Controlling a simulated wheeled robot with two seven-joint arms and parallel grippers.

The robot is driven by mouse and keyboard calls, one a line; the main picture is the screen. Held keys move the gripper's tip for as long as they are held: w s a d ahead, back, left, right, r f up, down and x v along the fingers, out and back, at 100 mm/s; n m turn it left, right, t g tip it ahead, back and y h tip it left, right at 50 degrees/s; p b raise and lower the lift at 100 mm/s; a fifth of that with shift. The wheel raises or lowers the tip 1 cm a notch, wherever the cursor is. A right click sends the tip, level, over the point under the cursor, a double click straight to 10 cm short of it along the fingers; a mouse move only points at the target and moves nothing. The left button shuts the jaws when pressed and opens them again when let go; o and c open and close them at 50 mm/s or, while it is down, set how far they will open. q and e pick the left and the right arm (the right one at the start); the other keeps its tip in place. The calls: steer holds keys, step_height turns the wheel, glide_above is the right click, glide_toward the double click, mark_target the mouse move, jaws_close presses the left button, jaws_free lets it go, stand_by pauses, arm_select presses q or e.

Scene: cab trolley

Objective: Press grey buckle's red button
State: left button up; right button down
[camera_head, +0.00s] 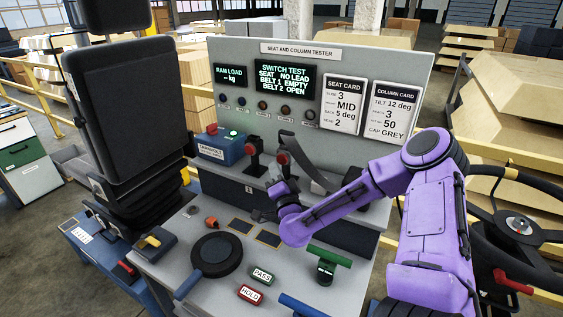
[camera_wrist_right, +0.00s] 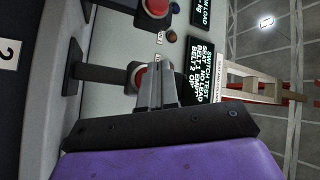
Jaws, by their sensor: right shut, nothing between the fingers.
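Two buckles with red buttons stand on dark stalks in front of the tester panel. The right one, whose red button (camera_head: 282,158) shows just above my right gripper (camera_head: 273,187), seems to be the grey buckle. In the right wrist view its red button (camera_wrist_right: 139,76) lies just beside the fingertips (camera_wrist_right: 157,68), partly hidden by them; I cannot tell whether they touch. The other buckle's red button (camera_head: 252,128) is farther left; it also shows at the top of the right wrist view (camera_wrist_right: 156,7). My right gripper is shut and empty. My left gripper is not in view.
The panel (camera_head: 390,65) behind carries a screen (camera_head: 284,78) reading "BELT 1 EMPTY, BELT 2 OPEN" and two cards. A black round knob (camera_head: 216,254), PASS button (camera_head: 262,275) and HOLD button (camera_head: 250,294) occupy the near console.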

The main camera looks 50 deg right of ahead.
steer(key=a, duration=0.2)
steer(key=s+a+b, duration=0.1)
steer(key=a, duration=0.1)
steer(key=shift+d, duration=0.1)
stand_by(0.8)
